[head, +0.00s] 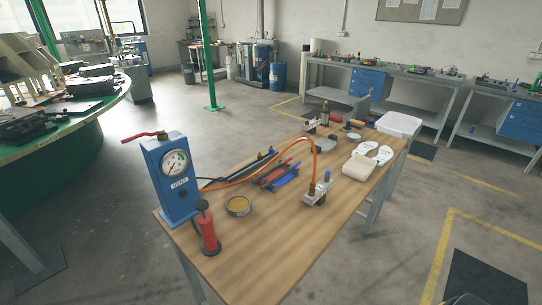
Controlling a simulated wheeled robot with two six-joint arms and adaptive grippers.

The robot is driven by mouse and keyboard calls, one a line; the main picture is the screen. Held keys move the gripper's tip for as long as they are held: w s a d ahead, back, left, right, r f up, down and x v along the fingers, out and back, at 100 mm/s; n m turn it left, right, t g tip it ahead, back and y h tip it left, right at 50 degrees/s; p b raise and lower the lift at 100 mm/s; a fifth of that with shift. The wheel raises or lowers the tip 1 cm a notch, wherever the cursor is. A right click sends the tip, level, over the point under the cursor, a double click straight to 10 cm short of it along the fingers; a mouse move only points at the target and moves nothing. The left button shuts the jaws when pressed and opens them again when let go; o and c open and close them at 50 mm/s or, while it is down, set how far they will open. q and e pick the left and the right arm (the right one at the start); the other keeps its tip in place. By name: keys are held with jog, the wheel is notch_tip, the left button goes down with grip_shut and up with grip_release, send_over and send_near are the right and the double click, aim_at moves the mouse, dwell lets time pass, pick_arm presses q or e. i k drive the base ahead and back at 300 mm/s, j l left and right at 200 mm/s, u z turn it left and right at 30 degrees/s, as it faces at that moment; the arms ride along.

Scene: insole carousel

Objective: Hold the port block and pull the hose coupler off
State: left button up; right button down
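A small metallic port block (317,193) with a blue upright part (327,174) stands near the right front edge of the wooden table. An orange hose (268,171) runs from near the blue gauge box (172,180), arches up and comes down at the port block. Its coupler end meets the block's top and appears attached, but it is too small to tell in detail. Neither of my grippers is in view. A dark rounded shape at the bottom right edge may be part of my arm.
A green round carousel (62,140) stands left. Bare wood lies in front of the block.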

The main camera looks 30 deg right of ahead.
aim_at(313, 186)
jog(key=l+u, duration=0.1)
jog(key=l, duration=0.45)
jog(key=l+u, duration=0.15)
jog(key=l, duration=0.4)
jog(key=l+u, duration=0.1)
jog(key=l, duration=0.4)
jog(key=k+l+u, duration=0.1)
jog(key=l, duration=0.45)
jog(key=k+l+u, duration=0.15)
jog(key=l, duration=0.35)
jog(key=l+u, duration=0.1)
jog(key=l, duration=0.45)
jog(key=k, duration=0.05)
